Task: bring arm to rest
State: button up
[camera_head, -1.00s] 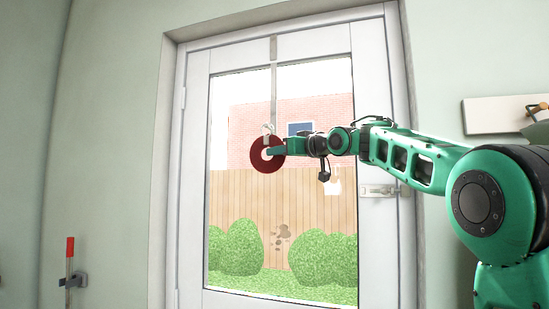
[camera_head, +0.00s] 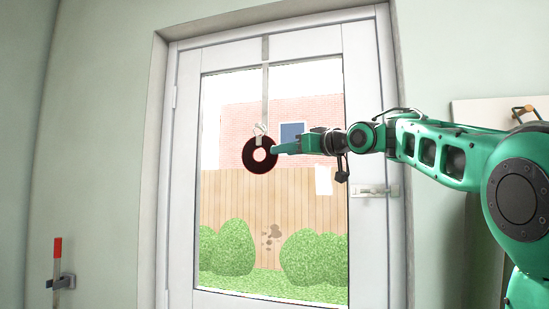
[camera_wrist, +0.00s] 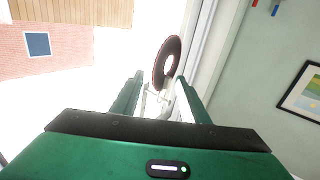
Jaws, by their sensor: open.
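My gripper (camera_head: 275,150) is at the end of my green arm, in front of the glazed door. In the head view its tips are at the right edge of a dark red ring (camera_head: 249,167). The ring hangs from a hook (camera_head: 261,130) on a grey strap over the door. In the wrist view my gripper (camera_wrist: 158,97) has its two fingers apart with nothing gripped between them. The ring (camera_wrist: 158,72) appears beyond the fingertips there, apart from them.
The white door (camera_head: 357,110) has a latch (camera_head: 375,191) on its right side, below my forearm. A white board with a wooden knob (camera_head: 490,112) is on the right wall behind my arm. A red-topped rod (camera_head: 57,248) stands in a wall clip at the left.

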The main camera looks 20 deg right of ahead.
jog(key=s+d+f+m+g+h, duration=0.2)
jog(key=s+d+f, duration=0.2)
jog(key=f, duration=0.6)
jog(key=s+d+f+m+g+h, duration=0.2)
jog(key=s+d+f+m+g, duration=0.15)
jog(key=f, duration=0.65)
jog(key=s+d+f+m+g+h, duration=0.1)
jog(key=s+d+f+g+h, duration=0.25)
jog(key=f, duration=0.75)
jog(key=s+f+m+g, duration=0.2)
jog(key=s+f+g, duration=0.2)
jog(key=s+f, duration=0.8)
jog(key=s+f+m+g+y, duration=0.1)
jog(key=s+f+g, duration=0.3)
jog(key=s+f, duration=0.9)
jog(key=s+m, duration=0.1)
jog(key=s, duration=0.7)
jog(key=shift+s+f+m, duration=0.15)
jog(key=shift+f+m, duration=0.15)
jog(key=shift+m, duration=0.05)
jog(key=shift+a, duration=0.1)
jog(key=shift+w+f, duration=0.2)
jog(key=shift+w, duration=0.45)
